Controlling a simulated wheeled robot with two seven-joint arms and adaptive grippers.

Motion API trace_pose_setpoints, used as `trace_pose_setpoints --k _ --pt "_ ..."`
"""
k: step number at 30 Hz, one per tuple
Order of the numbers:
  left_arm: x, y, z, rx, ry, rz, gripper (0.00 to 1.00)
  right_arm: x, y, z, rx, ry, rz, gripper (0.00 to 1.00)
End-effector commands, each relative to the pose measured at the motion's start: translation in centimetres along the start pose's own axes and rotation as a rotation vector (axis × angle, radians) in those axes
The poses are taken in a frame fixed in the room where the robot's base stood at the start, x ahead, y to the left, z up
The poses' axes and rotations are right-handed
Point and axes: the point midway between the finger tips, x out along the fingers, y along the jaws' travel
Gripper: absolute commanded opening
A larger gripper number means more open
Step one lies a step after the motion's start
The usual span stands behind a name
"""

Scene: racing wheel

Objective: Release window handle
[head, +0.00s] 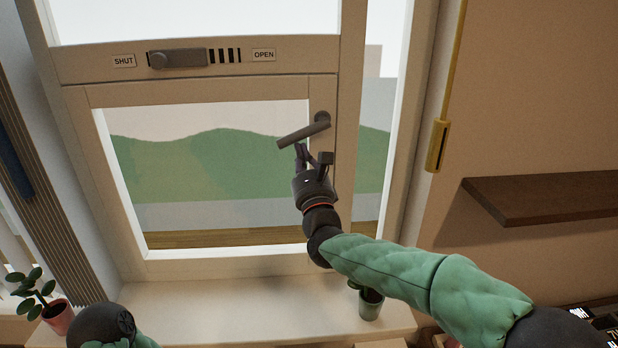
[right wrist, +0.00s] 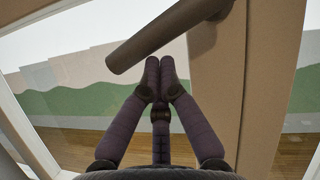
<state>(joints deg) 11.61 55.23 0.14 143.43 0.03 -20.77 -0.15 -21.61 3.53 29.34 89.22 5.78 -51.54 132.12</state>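The window handle (head: 303,134) is a dark grey-brown lever on the right stile of the lower window sash. It runs left and slightly down from its round pivot. In the right wrist view the handle (right wrist: 165,38) crosses above the fingertips. My right gripper (head: 312,156) is just below the handle, pointing up at it. In the right wrist view my right gripper (right wrist: 160,72) has two fingers with their tips close together. In the head view the third finger stands apart from them, so it looks open and empty. It holds nothing. My left gripper is out of view.
Above the sash is a slider (head: 178,58) between SHUT and OPEN labels, with its knob at the SHUT end. A small potted plant (head: 369,303) stands on the sill (head: 230,310) under my right forearm. Another pot (head: 58,315) is far left. A brown shelf (head: 550,198) juts out at right.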

Motion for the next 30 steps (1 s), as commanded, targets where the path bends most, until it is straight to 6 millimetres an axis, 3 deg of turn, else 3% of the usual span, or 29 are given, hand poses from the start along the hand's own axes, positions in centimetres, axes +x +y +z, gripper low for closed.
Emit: trace_pose_setpoints --k 1,3,12,30 --pt "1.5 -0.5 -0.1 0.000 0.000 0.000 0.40 0.0 0.2 -0.1 0.036 -0.006 -0.022 0.00" --pt "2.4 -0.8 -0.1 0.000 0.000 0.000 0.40 0.2 0.3 0.3 0.083 -0.005 -0.045 0.00" --pt "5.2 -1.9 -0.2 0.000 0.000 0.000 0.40 0.9 0.7 1.6 0.244 -0.001 -0.121 0.00" --pt "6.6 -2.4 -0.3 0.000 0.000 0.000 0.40 1.4 1.0 2.7 0.235 0.002 -0.113 0.00"
